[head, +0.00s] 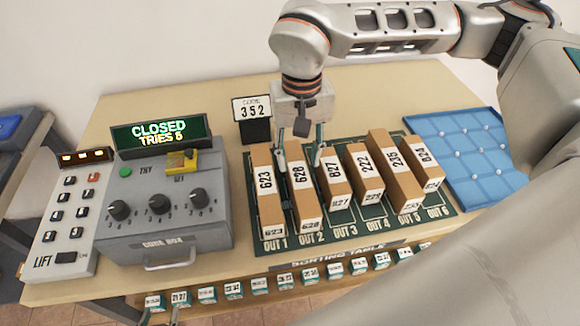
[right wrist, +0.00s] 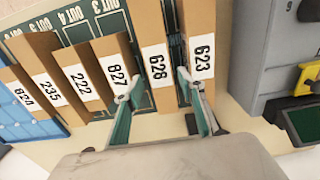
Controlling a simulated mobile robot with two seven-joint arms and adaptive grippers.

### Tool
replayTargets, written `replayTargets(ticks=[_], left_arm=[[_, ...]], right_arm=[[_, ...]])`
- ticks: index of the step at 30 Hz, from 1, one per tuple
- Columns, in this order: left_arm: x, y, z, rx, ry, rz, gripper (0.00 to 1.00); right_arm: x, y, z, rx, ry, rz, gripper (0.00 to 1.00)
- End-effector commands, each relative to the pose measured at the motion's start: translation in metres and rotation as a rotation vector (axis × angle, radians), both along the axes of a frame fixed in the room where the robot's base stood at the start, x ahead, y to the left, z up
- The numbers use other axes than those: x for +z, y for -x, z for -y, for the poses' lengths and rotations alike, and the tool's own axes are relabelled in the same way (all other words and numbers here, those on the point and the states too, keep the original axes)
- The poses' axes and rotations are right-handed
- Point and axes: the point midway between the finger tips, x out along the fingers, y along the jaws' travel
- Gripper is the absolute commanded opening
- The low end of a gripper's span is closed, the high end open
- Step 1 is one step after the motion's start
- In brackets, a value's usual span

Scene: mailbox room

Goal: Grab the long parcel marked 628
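The long brown parcel marked 628 (head: 299,178) lies in the OUT 2 slot, between parcels 623 (head: 265,183) and 827 (head: 330,172). My right gripper (head: 300,155) points down at its far end, open, one finger on either side. The right wrist view shows the parcel's 628 label (right wrist: 156,63) between the open right gripper's fingers (right wrist: 158,85), with no clear grip on it. My left gripper (head: 162,309) shows only as two separated fingertips at the bottom edge, in front of the table, with nothing visible between them.
Parcels 222 (head: 364,168), 235 (head: 394,165) and 824 (head: 422,160) lie to the right. A blue pad (head: 465,150) lies right.

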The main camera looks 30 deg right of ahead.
Motion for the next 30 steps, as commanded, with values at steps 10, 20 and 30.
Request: replayTargets(ticks=[10, 20, 30], left_arm=[[-0.007, 0.008, 0.0, -0.002, -0.002, -0.02, 0.4], [0.0, 0.004, 0.001, -0.002, -0.001, -0.01, 0.4], [0.002, 0.002, 0.001, -0.002, -0.001, -0.004, 0.4]], right_arm=[[-0.035, 0.004, -0.001, 0.001, 0.0, -0.004, 0.4], [-0.073, 0.008, -0.002, 0.0, -0.001, -0.002, 0.4], [-0.075, 0.007, -0.002, 0.0, 0.0, 0.0, 0.19]])
